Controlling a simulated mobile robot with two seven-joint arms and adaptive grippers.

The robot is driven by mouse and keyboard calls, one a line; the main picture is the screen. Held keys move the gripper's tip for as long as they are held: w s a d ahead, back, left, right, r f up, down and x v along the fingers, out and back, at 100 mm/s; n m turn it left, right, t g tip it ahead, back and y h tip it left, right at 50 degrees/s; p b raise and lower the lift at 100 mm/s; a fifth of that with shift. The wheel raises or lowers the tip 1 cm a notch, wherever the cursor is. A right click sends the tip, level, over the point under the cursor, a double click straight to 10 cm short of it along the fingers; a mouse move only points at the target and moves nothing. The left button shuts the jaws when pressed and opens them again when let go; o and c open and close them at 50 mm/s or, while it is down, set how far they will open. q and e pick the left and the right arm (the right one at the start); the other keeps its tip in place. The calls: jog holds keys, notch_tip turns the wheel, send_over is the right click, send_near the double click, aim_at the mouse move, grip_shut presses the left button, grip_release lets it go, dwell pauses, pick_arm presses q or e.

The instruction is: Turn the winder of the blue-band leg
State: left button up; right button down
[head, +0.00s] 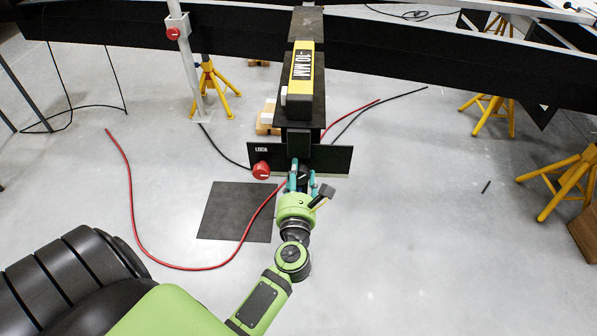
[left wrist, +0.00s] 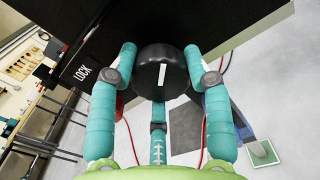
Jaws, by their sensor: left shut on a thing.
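My left gripper (head: 303,182), with turquoise fingers, is at the lower edge of a black plate marked LOCK (head: 330,160). In the left wrist view its fingers (left wrist: 160,90) are shut around a round black knob (left wrist: 148,70) with a white stripe. The knob sits against the plate, which shows there too (left wrist: 215,25). I cannot tell whether this knob is the winder. No blue-band leg can be made out clearly; a blue patch (left wrist: 237,118) behind the right finger is mostly hidden. My right gripper is not in view.
A red knob (head: 262,170) is on the plate's left, close to my fingers. A red cable (head: 135,222) curves over the floor near a dark mat (head: 228,212). Yellow stands (head: 562,182) are at the right. A black beam (head: 400,55) crosses behind. Front right floor is clear.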

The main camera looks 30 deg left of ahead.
pick_arm(q)
jog(key=shift+w+r+m+p, duration=0.15)
jog(key=shift+r+m+p, duration=0.5)
jog(key=shift+m, duration=0.25)
jog(key=m+p, duration=0.2)
jog(key=shift+m, duration=0.4)
jog(key=shift+w+d+f+m+p, duration=0.15)
jog(key=shift+m+p, duration=0.5)
jog(key=shift+m, duration=0.45)
jog(key=shift+s+f+m+p, duration=0.1)
jog(key=shift+m+p, duration=0.55)
jog(key=shift+m, duration=0.45)
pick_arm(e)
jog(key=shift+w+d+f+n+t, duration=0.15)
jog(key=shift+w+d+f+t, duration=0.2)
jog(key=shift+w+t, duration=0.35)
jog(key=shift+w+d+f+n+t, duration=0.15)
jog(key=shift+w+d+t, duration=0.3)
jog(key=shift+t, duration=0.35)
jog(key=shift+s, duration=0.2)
pick_arm(q)
jog(key=o, duration=1.2)
jog(key=shift+d+f, duration=0.1)
jog(key=shift+f, duration=0.05)
jog(key=shift+c, duration=0.2)
jog(key=shift+f, duration=0.15)
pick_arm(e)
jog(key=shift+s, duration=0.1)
